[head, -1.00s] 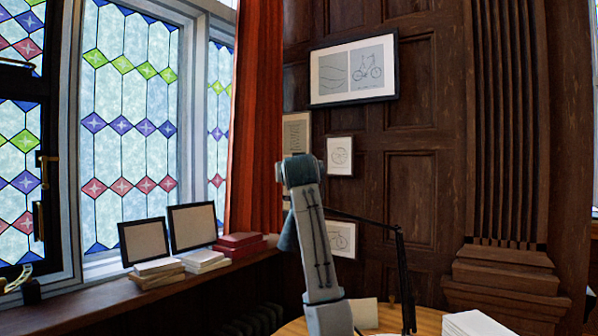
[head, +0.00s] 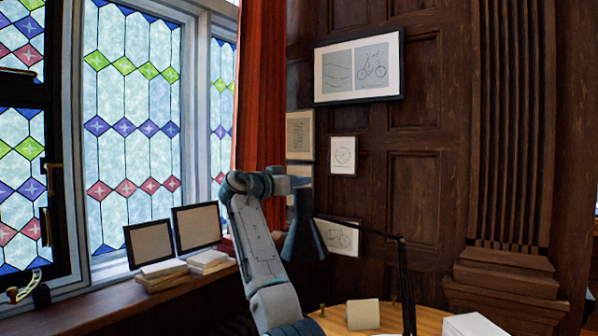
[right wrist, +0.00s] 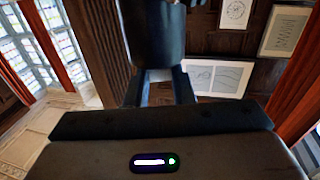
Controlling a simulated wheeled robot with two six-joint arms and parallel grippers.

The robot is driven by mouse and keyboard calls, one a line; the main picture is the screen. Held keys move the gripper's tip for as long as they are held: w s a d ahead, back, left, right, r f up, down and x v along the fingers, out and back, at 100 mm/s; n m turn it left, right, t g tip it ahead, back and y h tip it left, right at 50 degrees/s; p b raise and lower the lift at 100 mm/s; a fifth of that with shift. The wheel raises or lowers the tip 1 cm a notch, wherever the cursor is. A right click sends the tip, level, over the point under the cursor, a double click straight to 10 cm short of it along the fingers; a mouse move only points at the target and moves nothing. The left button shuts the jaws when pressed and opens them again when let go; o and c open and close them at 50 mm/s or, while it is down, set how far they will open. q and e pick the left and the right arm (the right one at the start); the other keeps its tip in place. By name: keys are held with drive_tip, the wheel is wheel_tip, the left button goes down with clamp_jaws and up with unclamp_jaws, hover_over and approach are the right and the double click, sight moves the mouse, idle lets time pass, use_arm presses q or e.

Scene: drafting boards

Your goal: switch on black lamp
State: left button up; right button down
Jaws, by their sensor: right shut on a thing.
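The black lamp shows in the head view as a dark cone shade (head: 304,238) with a thin jointed arm (head: 404,275) rising at the right of the round table. The shade hangs mouth-down, and no glow shows. My right gripper (head: 301,184) is at the top of the shade, partly hidden by my own arm. In the right wrist view the gripper (right wrist: 160,82) is shut on the lamp's dark head (right wrist: 150,30), which fills the top middle. The lamp's switch cannot be made out. My left gripper is not in view.
The wooden round table (head: 430,318) carries a cream card (head: 363,314) and a white paper stack (head: 480,325). At left, the window sill (head: 95,305) holds dark frames (head: 150,243) and books (head: 163,270). A framed picture (head: 358,68) hangs on the panelled wall.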

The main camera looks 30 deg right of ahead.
drive_tip(key=shift+r+m+g+p, duration=0.2)
drive_tip(key=shift+m+g+p, duration=0.5)
drive_tip(key=shift+g+p, duration=0.4)
drive_tip(key=shift+w+f+m+g, duration=0.15)
drive_tip(key=shift+m+g, duration=0.15)
drive_tip(key=shift+g, duration=0.2)
drive_tip(key=c, duration=1.3)
unclamp_jaws()
drive_tip(key=shift+o, duration=0.2)
drive_tip(key=shift+a+f, duration=0.1)
drive_tip(key=shift+a, duration=0.05)
